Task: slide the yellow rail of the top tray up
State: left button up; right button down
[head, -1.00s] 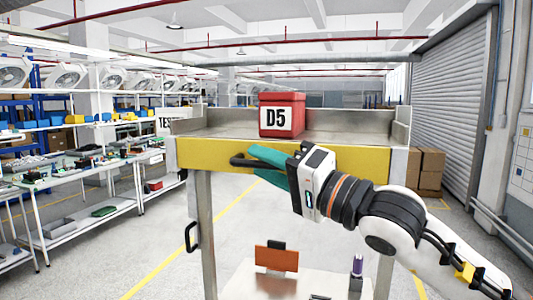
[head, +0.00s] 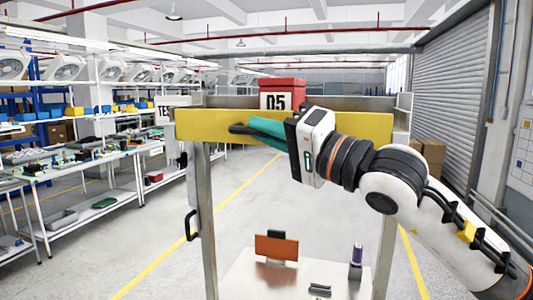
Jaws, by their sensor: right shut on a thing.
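The yellow rail (head: 210,125) runs across the front of the top tray, level, and covers the lower part of the red box marked D5 (head: 282,88) behind it. The top tray (head: 350,103) shows only as its metal back wall and right side above the rail. The gripper body hides part of the rail. My left gripper is not in view.
On the lower shelf (head: 240,278) stand an orange panel (head: 276,247) and a purple-topped bottle (head: 357,256). A dark handle (head: 190,225) is on the left post. Workbenches (head: 75,165) stand at the left. Floor between them and the cart is clear.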

notch_tip(320, 180, up, 2)
jog(key=shift+r, duration=0.2)
jog(key=shift+d+r, duration=0.15)
jog(key=shift+r, duration=0.05)
jog(key=c, duration=1.5)
grip_release()
jog(key=shift+o, duration=0.2)
jog(key=shift+f, duration=0.15)
jog(key=shift+s+d+f+b, duration=0.2)
jog(key=shift+s+d+b, duration=0.1)
jog(key=shift+b, duration=0.2)
jog(key=b+v, duration=0.5)
jog(key=v, duration=0.6)
jog(key=shift+r, duration=0.2)
